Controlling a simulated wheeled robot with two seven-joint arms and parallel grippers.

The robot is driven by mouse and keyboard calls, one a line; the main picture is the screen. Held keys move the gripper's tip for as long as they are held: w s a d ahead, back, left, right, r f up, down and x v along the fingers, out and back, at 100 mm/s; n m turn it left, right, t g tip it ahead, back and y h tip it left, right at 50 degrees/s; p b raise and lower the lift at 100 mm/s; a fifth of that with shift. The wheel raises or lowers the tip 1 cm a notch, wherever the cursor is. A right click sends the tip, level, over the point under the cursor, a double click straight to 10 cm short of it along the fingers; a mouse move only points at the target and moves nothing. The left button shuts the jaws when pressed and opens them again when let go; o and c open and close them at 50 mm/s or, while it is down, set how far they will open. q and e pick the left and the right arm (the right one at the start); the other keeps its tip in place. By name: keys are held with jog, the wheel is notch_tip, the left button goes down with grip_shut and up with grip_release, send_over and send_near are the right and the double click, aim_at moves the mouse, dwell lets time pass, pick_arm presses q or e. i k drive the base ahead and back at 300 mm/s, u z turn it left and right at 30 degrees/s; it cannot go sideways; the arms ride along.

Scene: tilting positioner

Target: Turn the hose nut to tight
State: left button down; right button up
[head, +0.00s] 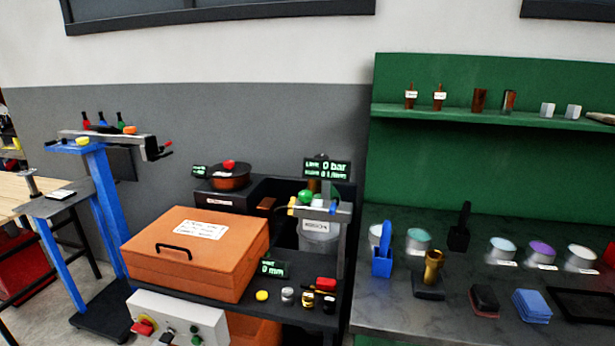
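The hose nut is too small to make out for certain. A grey labelled cylinder (320,240) stands at the back of the dark bench, right of the orange box. A green knob (305,196) sits above it, with a grey bar and small yellow and blue parts (294,208) beside it. A lit display (327,169) above reads 0 bar, with a smaller line under it. Whether the nut is loose or tight cannot be seen. Neither of my grippers is in view.
A grey counter (460,225) with cups is at right. A blue stand (107,205) is at left.

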aim_at(290, 209)
jog(key=u, duration=2)
jog(key=i, duration=1.7)
jog(key=z, duration=3.2)
jog(key=k, duration=0.5)
jog(key=z, duration=0.05)
